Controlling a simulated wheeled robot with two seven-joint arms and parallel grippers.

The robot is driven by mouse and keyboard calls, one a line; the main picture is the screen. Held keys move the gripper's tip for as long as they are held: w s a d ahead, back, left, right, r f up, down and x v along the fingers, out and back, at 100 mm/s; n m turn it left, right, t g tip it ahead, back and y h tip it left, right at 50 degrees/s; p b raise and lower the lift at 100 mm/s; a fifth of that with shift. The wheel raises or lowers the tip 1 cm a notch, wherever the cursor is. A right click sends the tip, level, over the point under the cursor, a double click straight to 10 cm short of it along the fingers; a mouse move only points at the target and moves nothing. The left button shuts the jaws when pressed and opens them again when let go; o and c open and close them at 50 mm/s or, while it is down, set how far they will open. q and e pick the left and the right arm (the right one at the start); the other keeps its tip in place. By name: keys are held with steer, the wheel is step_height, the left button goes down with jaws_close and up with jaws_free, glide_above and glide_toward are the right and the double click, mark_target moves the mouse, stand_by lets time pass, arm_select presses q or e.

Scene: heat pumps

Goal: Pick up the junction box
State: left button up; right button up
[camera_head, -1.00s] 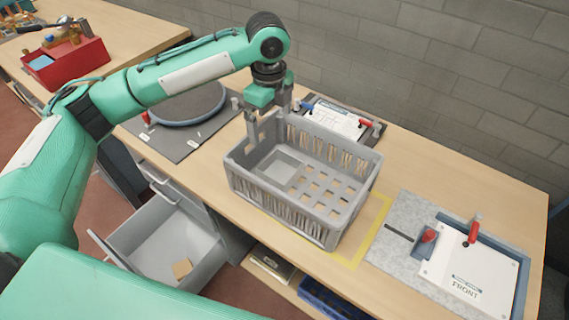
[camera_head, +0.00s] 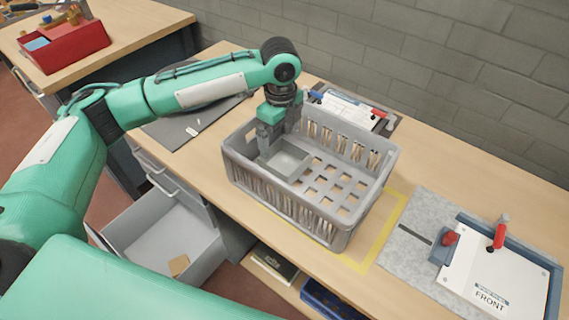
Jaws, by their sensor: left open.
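A grey, square, open-topped box, which looks like the junction box (camera_head: 287,160), sits inside the grey slatted crate (camera_head: 290,205), toward its far left corner. My left gripper (camera_head: 272,146) points down into the crate at the back left edge of the box. Its jaws are open, and the fingertips are partly hidden by the crate and the box. I cannot tell whether the fingers touch the box. My right gripper is not in view.
The crate stands on a wooden bench inside a yellow outline (camera_head: 385,240). A white FRONT panel (camera_head: 495,275) with red clamps lies at the right, and another clamped panel (camera_head: 345,108) behind the crate. An open drawer (camera_head: 165,240) is below left. A red bin (camera_head: 65,45) stands far left.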

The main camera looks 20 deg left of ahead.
mark_target(284, 167)
arm_select(q)
step_height(284, 167, down, 4)
steer(key=shift+r, duration=0.2)
steer(key=shift+d+f, duration=0.2)
steer(key=shift+f, duration=1.15)
steer(key=shift+d+f, duration=0.2)
steer(key=shift+f, duration=1.15)
steer(key=shift+c, duration=0.4)
steer(key=c, duration=0.7)
